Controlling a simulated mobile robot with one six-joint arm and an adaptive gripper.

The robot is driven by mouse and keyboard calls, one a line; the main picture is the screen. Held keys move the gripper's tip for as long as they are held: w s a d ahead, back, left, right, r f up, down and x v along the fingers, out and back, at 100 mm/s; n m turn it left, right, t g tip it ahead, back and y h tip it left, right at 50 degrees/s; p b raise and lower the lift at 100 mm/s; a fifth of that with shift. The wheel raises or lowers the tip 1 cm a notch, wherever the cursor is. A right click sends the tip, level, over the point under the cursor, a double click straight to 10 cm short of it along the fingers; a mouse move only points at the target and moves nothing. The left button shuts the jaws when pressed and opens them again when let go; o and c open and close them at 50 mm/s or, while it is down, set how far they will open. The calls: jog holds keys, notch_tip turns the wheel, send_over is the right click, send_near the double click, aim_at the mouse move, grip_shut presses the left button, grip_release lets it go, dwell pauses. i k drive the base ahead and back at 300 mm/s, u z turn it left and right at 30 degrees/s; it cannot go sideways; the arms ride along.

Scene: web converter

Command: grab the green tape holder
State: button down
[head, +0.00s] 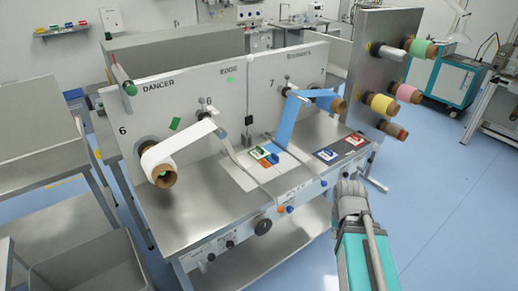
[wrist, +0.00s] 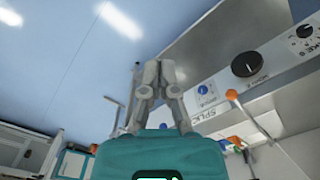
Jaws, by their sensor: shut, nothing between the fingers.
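A small green and white piece (head: 261,152) lies on the machine's work surface in the head view, left of a blue and white one and a red and white one. It may be the green tape holder; I cannot tell for sure. A roll of green tape (head: 418,48) also sits on the upright rack at the right. My gripper (head: 349,186) is shut and empty, in front of the machine's right front edge and apart from both. In the wrist view, my gripper (wrist: 157,66) shows its fingers together, and a small green part shows at the lower right.
The blue and white piece (head: 326,155) and red and white piece (head: 355,140) lie nearby. The front panel has a black knob (head: 264,227) and thin rods with coloured ends. The rack (head: 372,75) stands at the back right. Blue floor (head: 440,210) is clear at right.

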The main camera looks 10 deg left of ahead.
aim_at(259, 153)
jog(key=u, duration=0.25)
jog(key=k, duration=0.6)
jog(key=u, duration=0.5)
jog(key=k, duration=0.75)
jog(key=u, duration=0.75)
jog(key=i, duration=2)
jog(key=z, duration=0.8)
jog(key=i, duration=0.4)
jog(key=z, duration=0.4)
